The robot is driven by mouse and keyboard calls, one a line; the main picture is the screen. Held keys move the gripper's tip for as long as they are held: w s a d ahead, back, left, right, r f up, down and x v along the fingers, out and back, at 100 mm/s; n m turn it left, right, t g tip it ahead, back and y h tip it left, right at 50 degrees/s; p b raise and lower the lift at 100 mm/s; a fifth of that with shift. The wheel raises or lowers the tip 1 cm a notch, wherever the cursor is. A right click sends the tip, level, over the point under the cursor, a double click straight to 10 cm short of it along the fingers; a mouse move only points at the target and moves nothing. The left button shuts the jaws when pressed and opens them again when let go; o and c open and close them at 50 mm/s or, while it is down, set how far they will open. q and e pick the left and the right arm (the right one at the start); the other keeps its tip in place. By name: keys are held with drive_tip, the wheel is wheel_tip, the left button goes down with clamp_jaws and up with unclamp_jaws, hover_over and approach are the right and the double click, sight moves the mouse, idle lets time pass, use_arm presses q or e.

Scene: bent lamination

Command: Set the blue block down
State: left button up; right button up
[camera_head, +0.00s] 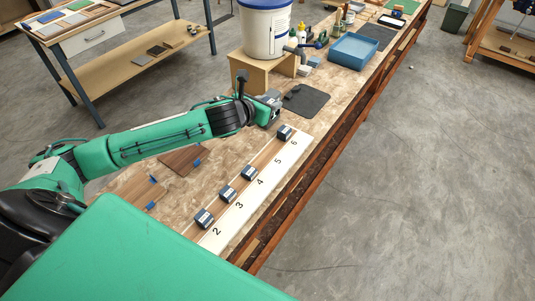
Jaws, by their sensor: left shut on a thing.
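My left gripper (272,107) is over the bench, left of and beyond the far end of a white numbered strip (262,186). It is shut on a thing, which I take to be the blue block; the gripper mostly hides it. Several dark blue-grey blocks with pale bands stand along the strip's left side: one by the 2 (204,218), one by the 3 (226,195), one by the 4 (248,173) and one by the 6 (285,132). The spot beside the 5 is bare. My right gripper is not in view.
A dark mat (306,100) lies just beyond the gripper. A white bucket (265,30) stands on a wooden stand behind it, near bottles and a blue tray (354,50). Brown boards (180,160) with blue pieces lie under my left arm. The bench's right edge is close to the strip.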

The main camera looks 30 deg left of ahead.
use_arm(q)
drive_tip(key=shift+w+a+r, duration=0.15)
drive_tip(key=shift+a, duration=0.05)
wheel_tip(320, 180, down, 15)
drive_tip(key=shift+r+p, duration=0.2)
drive_tip(key=shift+p, duration=0.6)
drive_tip(key=shift+f, duration=2.55)
